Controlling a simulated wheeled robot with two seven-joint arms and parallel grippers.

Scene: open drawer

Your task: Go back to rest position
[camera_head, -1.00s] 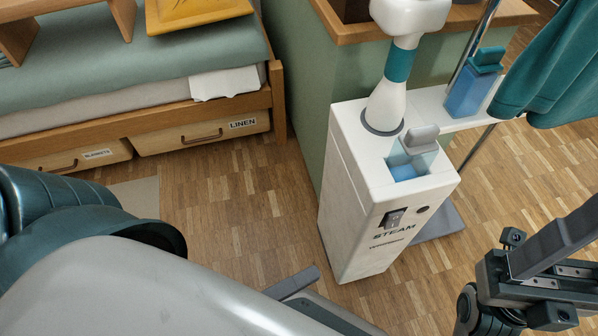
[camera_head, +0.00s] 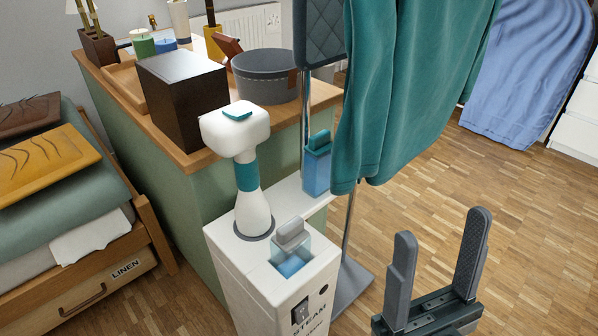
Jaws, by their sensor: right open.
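My right gripper (camera_head: 436,268) is at the lower right of the head view. Its two dark grey fingers point up and stand wide apart, with nothing between them. It is over the wood floor, to the right of the white garment steamer (camera_head: 256,262) and apart from it. My left gripper is not in the view. The drawer labelled LINEN (camera_head: 90,297) is at the lower left under the bed and looks shut; part of it is cut off by the picture edge.
The steamer head (camera_head: 236,128) stands upright on its base. A teal garment (camera_head: 412,85) hangs beside a metal pole, above my right gripper. A green cabinet (camera_head: 165,185) carries a dark box (camera_head: 183,95) and a round grey box (camera_head: 266,76). Floor at the right is clear.

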